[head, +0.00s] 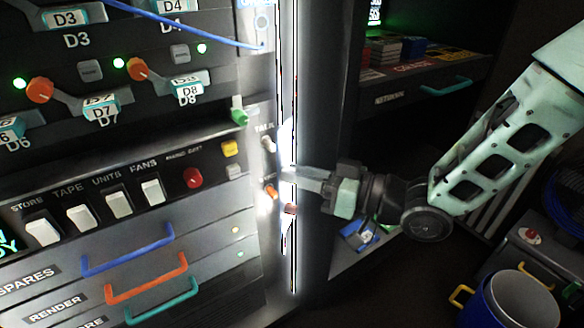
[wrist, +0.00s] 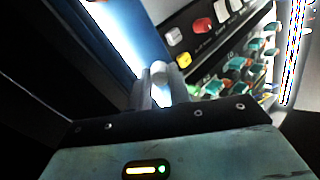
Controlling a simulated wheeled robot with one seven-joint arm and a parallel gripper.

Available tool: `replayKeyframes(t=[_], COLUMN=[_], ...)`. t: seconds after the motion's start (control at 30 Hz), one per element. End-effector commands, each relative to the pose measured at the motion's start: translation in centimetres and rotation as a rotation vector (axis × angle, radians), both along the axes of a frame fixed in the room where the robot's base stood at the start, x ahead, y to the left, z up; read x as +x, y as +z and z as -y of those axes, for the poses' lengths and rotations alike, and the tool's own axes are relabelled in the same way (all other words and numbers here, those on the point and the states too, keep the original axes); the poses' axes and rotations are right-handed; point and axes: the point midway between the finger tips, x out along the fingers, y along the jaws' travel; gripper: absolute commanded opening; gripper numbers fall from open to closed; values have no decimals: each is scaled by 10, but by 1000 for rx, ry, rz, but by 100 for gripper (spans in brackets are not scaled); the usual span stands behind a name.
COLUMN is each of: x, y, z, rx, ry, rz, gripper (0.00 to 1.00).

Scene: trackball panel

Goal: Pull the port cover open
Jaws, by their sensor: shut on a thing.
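My gripper (head: 287,173) reaches in from the right to the bright vertical edge of the panel. In the wrist view its two pale fingers (wrist: 158,88) are closed around a small rounded grey piece (wrist: 157,67), which I take to be the grip of the port cover. The rest of the cover is hard to make out, because the fingers and the glare hide it. In the head view the held piece is hidden at the fingertips.
Left of my gripper, the panel carries white rocker switches (head: 118,203), a red button (head: 192,177) and an orange knob (head: 271,191). Drawers with coloured handles (head: 146,277) are below. A blue bucket (head: 520,300) stands at the lower right. A blue cable (head: 190,25) crosses the top.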

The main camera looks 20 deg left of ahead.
Motion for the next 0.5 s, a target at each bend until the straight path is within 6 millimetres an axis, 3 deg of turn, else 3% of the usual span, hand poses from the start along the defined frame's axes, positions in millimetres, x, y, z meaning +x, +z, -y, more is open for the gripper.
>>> replayKeyframes(t=[0.5], x=[8], y=[1], z=[12], rx=[0], ry=[198], rz=[0], gripper=[0])
